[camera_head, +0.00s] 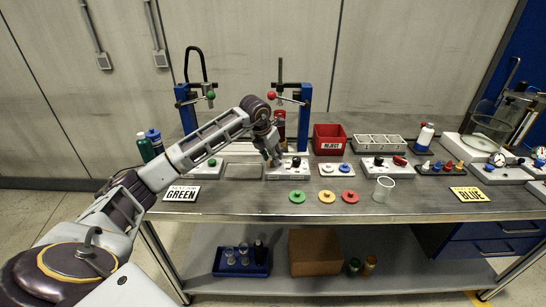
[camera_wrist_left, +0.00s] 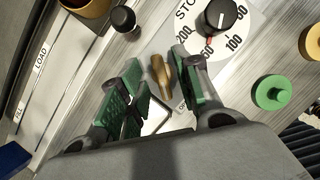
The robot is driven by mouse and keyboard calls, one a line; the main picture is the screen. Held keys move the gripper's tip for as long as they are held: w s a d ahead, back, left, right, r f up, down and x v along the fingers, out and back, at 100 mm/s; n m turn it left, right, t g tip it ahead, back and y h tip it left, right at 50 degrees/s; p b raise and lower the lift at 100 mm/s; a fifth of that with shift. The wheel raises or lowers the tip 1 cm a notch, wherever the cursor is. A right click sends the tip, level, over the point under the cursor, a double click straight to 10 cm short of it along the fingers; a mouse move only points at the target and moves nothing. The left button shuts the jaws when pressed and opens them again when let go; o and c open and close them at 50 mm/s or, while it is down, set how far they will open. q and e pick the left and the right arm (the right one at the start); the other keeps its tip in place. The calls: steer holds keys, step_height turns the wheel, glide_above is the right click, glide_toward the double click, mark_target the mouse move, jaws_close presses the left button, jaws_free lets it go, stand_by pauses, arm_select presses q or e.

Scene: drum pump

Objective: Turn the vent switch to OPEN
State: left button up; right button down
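A brass lever (camera_wrist_left: 160,77), which looks like the vent switch, stands on a pale panel in the left wrist view. A label beside its base is mostly hidden, so I cannot read its position. My left gripper (camera_wrist_left: 162,92) is open, with its green-padded fingers on either side of the lever. I cannot tell whether either finger touches it. In the head view my left gripper (camera_head: 272,158) is low over the white control box (camera_head: 287,172) on the bench, and the lever is too small to make out. My right gripper is not in view.
A dial with a black knob (camera_wrist_left: 221,14) is just beyond the fingers. A black ball knob (camera_wrist_left: 124,19) stands by the FILL/LOAD plate (camera_wrist_left: 42,57). A green disc (camera_wrist_left: 271,92) lies to the right. A red REJECT bin (camera_head: 329,139) and a clear cup (camera_head: 383,189) are on the bench.

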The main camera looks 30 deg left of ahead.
arm_select(q)
steer(key=v, duration=1.1)
steer(key=shift+f, duration=0.1)
stand_by(0.5)
